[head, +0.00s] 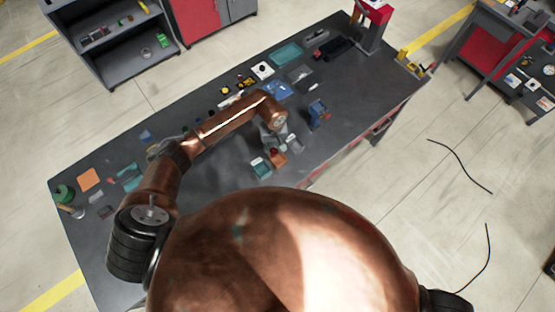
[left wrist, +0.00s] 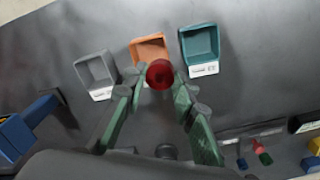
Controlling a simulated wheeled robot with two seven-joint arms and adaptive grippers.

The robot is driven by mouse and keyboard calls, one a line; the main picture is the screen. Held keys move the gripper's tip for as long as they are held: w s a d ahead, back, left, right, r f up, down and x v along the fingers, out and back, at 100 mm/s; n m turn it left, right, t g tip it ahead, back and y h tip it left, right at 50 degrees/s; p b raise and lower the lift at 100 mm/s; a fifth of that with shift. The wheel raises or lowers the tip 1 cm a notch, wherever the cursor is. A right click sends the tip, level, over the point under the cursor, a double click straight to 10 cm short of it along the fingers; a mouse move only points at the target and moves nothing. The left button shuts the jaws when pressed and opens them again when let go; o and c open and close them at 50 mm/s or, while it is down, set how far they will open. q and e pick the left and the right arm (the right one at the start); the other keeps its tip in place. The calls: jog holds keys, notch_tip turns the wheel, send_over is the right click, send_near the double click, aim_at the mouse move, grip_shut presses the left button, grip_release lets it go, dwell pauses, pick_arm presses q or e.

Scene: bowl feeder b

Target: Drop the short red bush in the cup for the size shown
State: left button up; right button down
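The short red bush (left wrist: 160,74) shows as a round red end between the fingertips of my left gripper (left wrist: 159,82). The fingers close in on it from both sides. In the head view my left gripper (head: 271,139) is small and partly hidden by my arm. Just beyond the bush stands an orange cup (left wrist: 148,46), with a grey cup (left wrist: 96,70) to its left and a teal cup (left wrist: 200,44) to its right. The bush overlaps the orange cup's near edge in the picture. Grey and teal cups have white labels, unreadable here. My right gripper is not in view.
A blue device (left wrist: 22,128) stands left of the cups; it also shows in the head view (head: 318,113). Loose coloured pieces (left wrist: 262,152) lie at lower right in the wrist view. The dark table (head: 350,85) carries several trays and parts along its far side.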

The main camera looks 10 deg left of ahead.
pick_arm(q)
jog(key=o, duration=0.5)
jog(key=shift+o, duration=0.2)
notch_tip(320, 180, up, 12)
dwell(0.4)
